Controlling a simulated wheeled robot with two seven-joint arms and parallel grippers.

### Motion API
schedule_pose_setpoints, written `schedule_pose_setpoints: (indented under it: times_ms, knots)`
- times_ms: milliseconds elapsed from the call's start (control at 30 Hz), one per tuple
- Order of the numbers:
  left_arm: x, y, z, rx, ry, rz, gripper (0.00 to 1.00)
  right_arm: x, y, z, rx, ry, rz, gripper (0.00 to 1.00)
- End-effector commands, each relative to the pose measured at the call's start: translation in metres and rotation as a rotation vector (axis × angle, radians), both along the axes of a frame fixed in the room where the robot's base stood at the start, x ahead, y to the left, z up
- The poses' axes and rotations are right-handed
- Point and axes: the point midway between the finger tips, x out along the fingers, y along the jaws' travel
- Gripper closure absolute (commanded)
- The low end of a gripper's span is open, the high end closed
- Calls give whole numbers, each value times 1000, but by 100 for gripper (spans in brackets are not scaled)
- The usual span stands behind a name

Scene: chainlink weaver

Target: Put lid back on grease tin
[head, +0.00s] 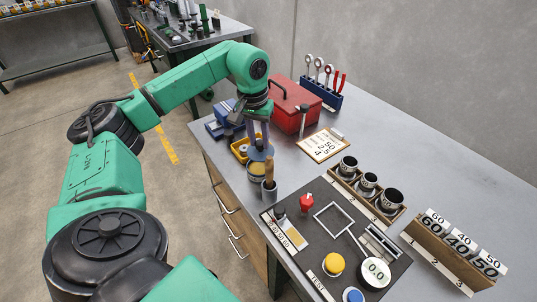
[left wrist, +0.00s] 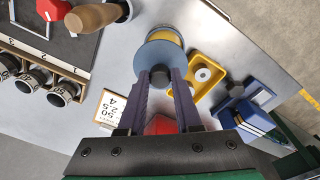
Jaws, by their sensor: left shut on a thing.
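My left gripper (head: 259,140) reaches down over the bench and is shut on the dark knob (left wrist: 160,75) of a round blue-grey lid (head: 261,152). In the left wrist view the lid (left wrist: 150,62) is held between the two fingertips. The yellow grease tin (head: 257,173) stands upright on the bench just below the lid. The tin (left wrist: 165,36) shows past the lid's edge in the left wrist view, and the lid hides much of its top. The lid looks slightly above the tin; the exact gap is hard to tell. My right gripper is not in view.
A cup with a wooden-handled tool (head: 269,181) stands close in front of the tin. A yellow tray (head: 239,151) and blue vise (head: 220,122) are close behind. A red toolbox (head: 294,108), white card (head: 323,145) and black panel (head: 319,252) are to the right.

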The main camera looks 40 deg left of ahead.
Motion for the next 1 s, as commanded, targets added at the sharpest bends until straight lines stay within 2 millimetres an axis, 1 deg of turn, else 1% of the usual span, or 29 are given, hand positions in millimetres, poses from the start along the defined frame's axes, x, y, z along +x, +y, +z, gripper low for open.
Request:
schedule_pose_setpoints:
  times_ms: [167, 400, 533, 600, 700, 867, 900, 967, 1000]
  knots:
    - [0, 1, -12, 0, 0, 1, 100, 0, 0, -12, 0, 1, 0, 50]
    - [0, 0, -42, 0, 0, 0, 100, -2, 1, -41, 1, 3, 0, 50]
    - [0, 0, -55, -1, -1, 0, 100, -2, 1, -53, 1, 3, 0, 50]
    - [-1, 0, -58, -1, -1, 0, 100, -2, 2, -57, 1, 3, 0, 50]
    - [0, 0, -53, 0, 1, 0, 100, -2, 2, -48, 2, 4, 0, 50]
    - [0, 0, -55, 0, 0, 0, 100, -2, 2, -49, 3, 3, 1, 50]
    - [0, 0, -55, 0, 0, 0, 63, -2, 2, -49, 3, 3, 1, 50]
    - [0, 0, -55, 0, 0, 0, 40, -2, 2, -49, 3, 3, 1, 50]
    - [0, 0, -55, 0, 0, 0, 32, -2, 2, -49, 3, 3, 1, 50]
